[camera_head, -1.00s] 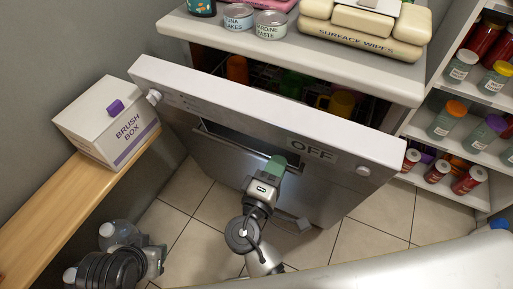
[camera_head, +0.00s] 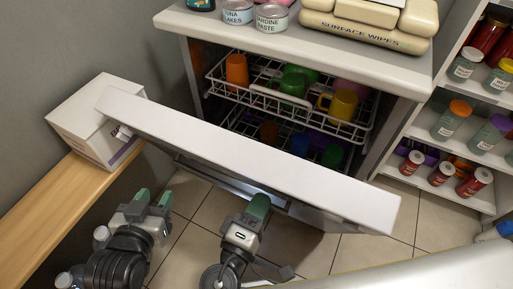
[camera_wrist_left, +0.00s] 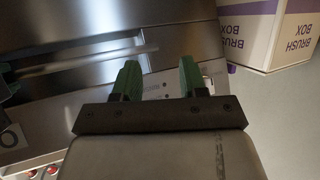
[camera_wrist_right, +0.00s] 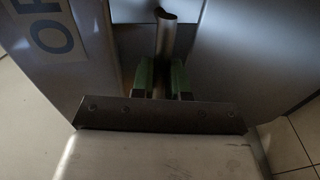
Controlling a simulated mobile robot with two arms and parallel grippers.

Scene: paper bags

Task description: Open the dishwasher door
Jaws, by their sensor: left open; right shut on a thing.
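The dishwasher door (camera_head: 250,155) is tilted partway open, its pale top edge toward the head camera. The racks inside show behind it. My right gripper (camera_head: 258,208) is at the front of the door. In the right wrist view its green fingers (camera_wrist_right: 160,78) are shut on the door's bar handle (camera_wrist_right: 165,35). My left gripper (camera_head: 153,198) is open and empty, in front of the door's left part. In the left wrist view its fingers (camera_wrist_left: 160,80) point at the steel door front (camera_wrist_left: 90,45), with a long handle recess to the left.
A brush box (camera_head: 95,120) sits on a wooden ledge (camera_head: 40,210) close to the door's left end. The upper rack (camera_head: 250,95) holds several cups. Cans and surface wipes (camera_head: 365,35) stand on the counter above. Shelves with jars (camera_head: 450,120) are at right.

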